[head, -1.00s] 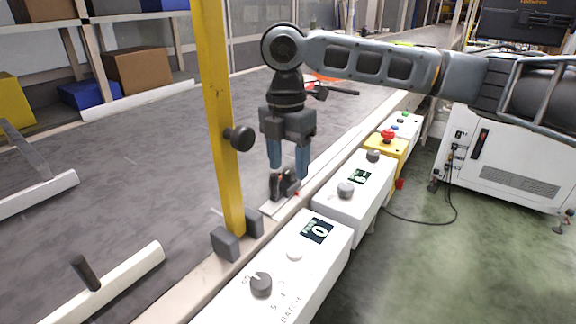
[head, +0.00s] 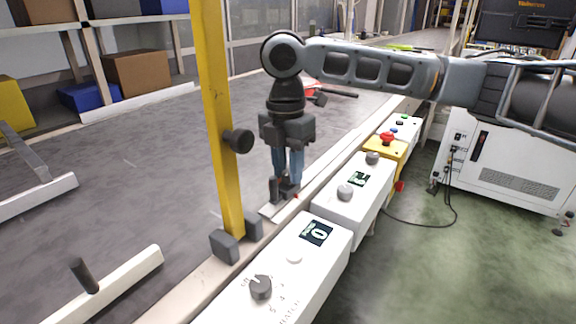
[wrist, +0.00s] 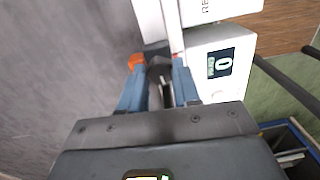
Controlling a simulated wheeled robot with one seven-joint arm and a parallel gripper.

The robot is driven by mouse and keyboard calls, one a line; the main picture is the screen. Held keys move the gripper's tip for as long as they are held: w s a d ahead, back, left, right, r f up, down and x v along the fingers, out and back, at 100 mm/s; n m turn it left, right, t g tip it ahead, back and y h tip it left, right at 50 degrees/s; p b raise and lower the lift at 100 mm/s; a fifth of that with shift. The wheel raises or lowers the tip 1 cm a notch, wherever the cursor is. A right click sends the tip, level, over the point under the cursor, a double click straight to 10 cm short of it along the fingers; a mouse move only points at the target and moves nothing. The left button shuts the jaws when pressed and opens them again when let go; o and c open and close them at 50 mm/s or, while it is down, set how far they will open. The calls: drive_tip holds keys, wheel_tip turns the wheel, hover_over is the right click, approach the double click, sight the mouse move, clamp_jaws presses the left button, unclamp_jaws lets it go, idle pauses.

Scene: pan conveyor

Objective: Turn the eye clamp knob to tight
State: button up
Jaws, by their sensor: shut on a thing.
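My gripper (head: 287,178) points straight down over the rail beside the conveyor belt. Its two blue fingers are shut on the small dark eye clamp knob (wrist: 159,74), which shows between the fingers in the wrist view. The fingers hide most of the knob in the head view. The dark eye bracket (head: 274,190) stands on the rail right at the fingertips. I cannot make out any mark on the knob that tells how tight it is.
A yellow post (head: 222,130) with a black knob (head: 238,141) stands left of my gripper. White control boxes (head: 342,205) with dials and displays line the belt's right edge. A yellow box with a red button (head: 387,138) sits farther back. The grey belt (head: 130,190) is open at left.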

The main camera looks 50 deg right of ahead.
drive_tip(key=shift+r+m+p, duration=0.15)
drive_tip(key=shift+m+p, duration=0.25)
drive_tip(key=shift+p, duration=0.25)
drive_tip(key=m+p, duration=0.2)
drive_tip(key=p, duration=0.1)
drive_tip(key=shift+r+m, duration=0.1)
drive_tip(key=shift+m, duration=0.3)
drive_tip(key=m+p, duration=0.4)
drive_tip(key=p, duration=0.1)
drive_tip(key=shift+m, duration=0.3)
drive_tip(key=m+p, duration=0.5)
drive_tip(key=m, duration=0.1)
drive_tip(key=shift+y+p, duration=0.3)
drive_tip(key=shift+f+m+p, duration=0.2)
drive_tip(key=shift+m+p, duration=1)
drive_tip(key=shift+m, duration=0.1)
drive_tip(key=shift+d, duration=0.1)
drive_tip(key=o, duration=1.1)
drive_tip(key=shift+c, duration=0.2)
